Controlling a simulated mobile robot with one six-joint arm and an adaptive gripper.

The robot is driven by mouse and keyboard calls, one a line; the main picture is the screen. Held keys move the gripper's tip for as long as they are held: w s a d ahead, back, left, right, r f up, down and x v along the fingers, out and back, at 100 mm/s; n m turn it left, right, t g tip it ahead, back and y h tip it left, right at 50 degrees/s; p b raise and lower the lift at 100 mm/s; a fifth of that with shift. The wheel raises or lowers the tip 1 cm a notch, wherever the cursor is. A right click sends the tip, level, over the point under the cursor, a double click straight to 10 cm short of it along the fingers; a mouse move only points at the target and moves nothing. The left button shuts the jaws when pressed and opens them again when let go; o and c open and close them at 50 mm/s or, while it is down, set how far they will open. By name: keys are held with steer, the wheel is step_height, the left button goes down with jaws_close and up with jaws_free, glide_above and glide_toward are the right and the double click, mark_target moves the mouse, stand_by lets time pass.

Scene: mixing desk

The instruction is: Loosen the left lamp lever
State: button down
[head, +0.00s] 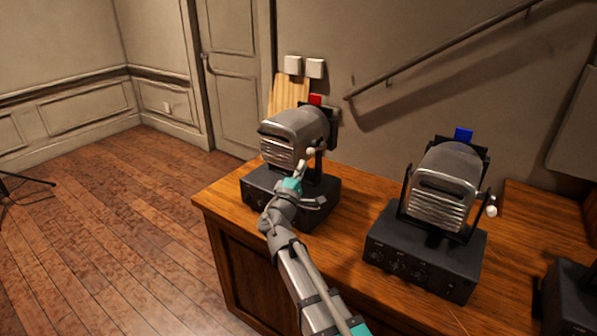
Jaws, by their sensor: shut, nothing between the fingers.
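The left lamp (283,140) is a grey ribbed spotlight with a red tab (315,99) on top, held in a black bracket on a black base box (322,198). Its lever, with a pale round knob (311,151), shows at the lamp's lower right side. My arm reaches up from the bottom of the view and partly covers the base. My gripper (302,166) is shut and empty just below the knob. I cannot tell whether it touches the lever.
A second lamp (446,188) with a blue tab and a pale knob (491,211) stands on the wooden desk (352,185) to the right. Another black box (570,300) sits at the lower right. A wall with a handrail (440,55) is behind. The wooden floor at left is mostly clear.

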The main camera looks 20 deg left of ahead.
mark_target(313, 149)
steer(key=p+x, duration=0.3)
steer(key=x, duration=0.6)
steer(key=shift+w+r, duration=0.1)
steer(key=shift+w, duration=0.2)
steer(key=shift+s, duration=0.1)
stand_by(1.4)
